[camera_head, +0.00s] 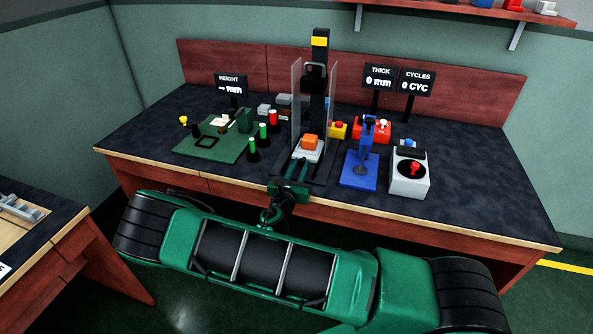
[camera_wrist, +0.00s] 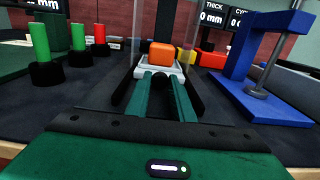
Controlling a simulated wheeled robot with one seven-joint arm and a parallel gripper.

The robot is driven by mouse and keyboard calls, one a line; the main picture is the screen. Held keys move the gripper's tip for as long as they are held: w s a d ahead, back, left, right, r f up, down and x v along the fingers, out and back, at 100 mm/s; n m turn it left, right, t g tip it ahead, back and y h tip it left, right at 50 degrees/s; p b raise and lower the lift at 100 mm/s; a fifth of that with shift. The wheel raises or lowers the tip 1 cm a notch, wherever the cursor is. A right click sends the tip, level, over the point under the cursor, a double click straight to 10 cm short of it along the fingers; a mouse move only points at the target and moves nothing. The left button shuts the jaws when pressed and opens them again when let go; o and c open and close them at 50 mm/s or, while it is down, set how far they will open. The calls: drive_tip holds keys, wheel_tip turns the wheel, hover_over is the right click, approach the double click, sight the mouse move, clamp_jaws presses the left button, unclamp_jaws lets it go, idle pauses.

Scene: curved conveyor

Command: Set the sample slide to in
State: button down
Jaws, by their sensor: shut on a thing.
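The sample slide (camera_head: 309,154) is a light grey carriage with an orange block (camera_head: 310,141) on top. It sits at the front of a tall black press (camera_head: 319,60), between dark rails. In the wrist view the slide (camera_wrist: 142,71) is straight ahead, with the orange block (camera_wrist: 161,53) on it and a small black knob (camera_wrist: 158,80) at its front. My gripper (camera_head: 297,168) reaches the slide's front edge from the near side. In the wrist view its two green fingers (camera_wrist: 158,86) close on the black knob.
Clear panels (camera_head: 296,90) flank the press. Green and red cylinders on black bases (camera_head: 263,139) stand at left, near a green board (camera_head: 200,150). A blue stand (camera_head: 357,183) and a grey box with a red knob (camera_head: 409,183) stand at right. The bench's right end is bare.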

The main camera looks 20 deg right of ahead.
drive_tip(key=c, duration=1.5)
unclamp_jaws()
drive_tip(key=shift+w+a, duration=0.1)
drive_tip(key=shift+a, duration=0.1)
drive_tip(key=shift+c, duration=0.2)
drive_tip(key=v, duration=1)
drive_tip(key=shift+s+a, duration=0.15)
drive_tip(key=shift+s, duration=0.15)
